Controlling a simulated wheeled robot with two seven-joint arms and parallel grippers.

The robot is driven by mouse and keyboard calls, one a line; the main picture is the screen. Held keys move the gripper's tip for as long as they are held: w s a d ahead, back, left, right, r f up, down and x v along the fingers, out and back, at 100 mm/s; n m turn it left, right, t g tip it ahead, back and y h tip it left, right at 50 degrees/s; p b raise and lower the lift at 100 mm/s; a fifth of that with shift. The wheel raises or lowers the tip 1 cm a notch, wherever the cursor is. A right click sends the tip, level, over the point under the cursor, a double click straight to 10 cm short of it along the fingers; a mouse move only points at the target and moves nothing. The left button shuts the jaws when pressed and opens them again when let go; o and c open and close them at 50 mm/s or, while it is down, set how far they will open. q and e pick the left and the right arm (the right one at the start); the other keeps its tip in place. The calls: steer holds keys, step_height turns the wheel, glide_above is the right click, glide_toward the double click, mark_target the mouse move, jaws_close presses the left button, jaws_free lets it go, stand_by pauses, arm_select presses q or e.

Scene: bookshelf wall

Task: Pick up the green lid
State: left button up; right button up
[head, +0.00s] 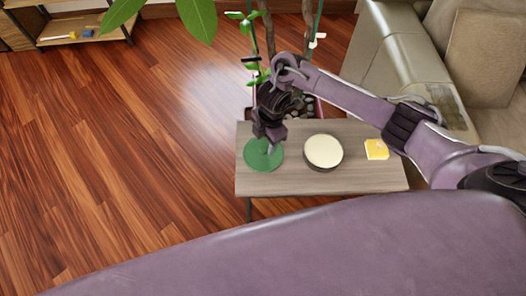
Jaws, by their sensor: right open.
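The green lid (257,160) is a round disc lying flat at the left end of a small wooden table (290,182). My right arm reaches in from the right, and its gripper (269,146) points down over the lid, hiding part of its upper right. The gripper is open. I cannot tell whether its fingertips touch the lid. My left gripper does not show.
A round container with a cream top (323,151) stands close right of the lid. A yellow item (376,149) lies farther right. A potted plant rises behind the table, and a sofa (395,55) stands at the right. The wooden floor (110,140) at left is clear.

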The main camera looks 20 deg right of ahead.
mark_target(263, 149)
steer(key=f, duration=0.2)
steer(key=shift+a+f, duration=0.25)
steer(key=shift+f, duration=0.55)
steer(key=c, duration=0.5)
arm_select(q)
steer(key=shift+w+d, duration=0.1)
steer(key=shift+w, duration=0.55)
arm_select(e)
jaws_close()
